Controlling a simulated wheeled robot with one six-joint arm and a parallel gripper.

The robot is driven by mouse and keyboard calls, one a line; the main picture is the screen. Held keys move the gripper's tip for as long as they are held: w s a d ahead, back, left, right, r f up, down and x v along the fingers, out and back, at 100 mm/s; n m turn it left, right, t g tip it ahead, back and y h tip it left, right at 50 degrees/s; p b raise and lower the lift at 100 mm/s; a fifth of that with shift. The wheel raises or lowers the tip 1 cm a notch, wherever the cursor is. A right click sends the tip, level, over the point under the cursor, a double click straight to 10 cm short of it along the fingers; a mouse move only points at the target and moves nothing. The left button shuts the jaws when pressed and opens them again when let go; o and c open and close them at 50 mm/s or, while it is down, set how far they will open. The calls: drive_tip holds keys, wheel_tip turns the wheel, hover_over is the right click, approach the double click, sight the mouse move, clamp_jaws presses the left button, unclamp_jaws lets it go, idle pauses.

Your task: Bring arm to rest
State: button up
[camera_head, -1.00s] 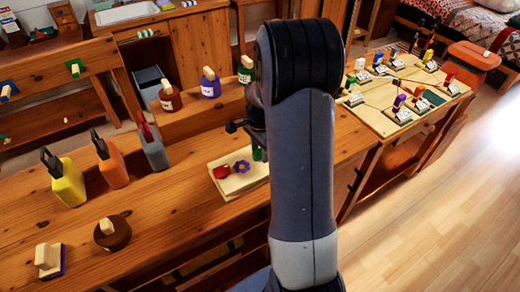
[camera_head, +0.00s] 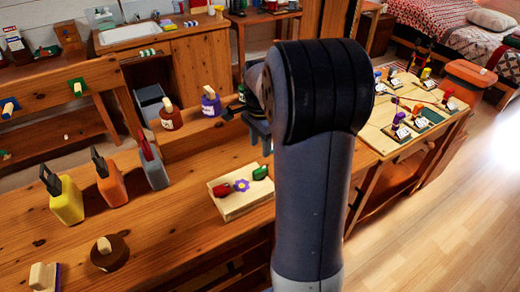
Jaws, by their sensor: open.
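My arm rises through the middle of the head view and its thick dark elbow hides part of the bench behind it. My gripper (camera_head: 246,120) shows only in part, just left of the elbow, over the back of the wooden bench (camera_head: 150,215). Its dark fingers are apart and I see nothing held between them. Below it, a light wooden board (camera_head: 238,207) carries a red piece, a purple flower (camera_head: 241,185) and a green piece (camera_head: 260,173).
A yellow bottle (camera_head: 66,202), an orange bottle (camera_head: 112,185) and a grey one (camera_head: 154,168) stand on the bench. Small bottles (camera_head: 170,118) stand on a raised shelf near my gripper. A board with tagged pieces (camera_head: 385,140) is at right. Wooden floor (camera_head: 440,220) is clear.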

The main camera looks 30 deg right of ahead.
sight(260, 170)
drive_tip(key=shift+f, duration=0.1)
wheel_tip(260, 170, down, 11)
drive_tip(key=shift+r, duration=0.2)
idle(0.5)
drive_tip(key=shift+r, duration=0.15)
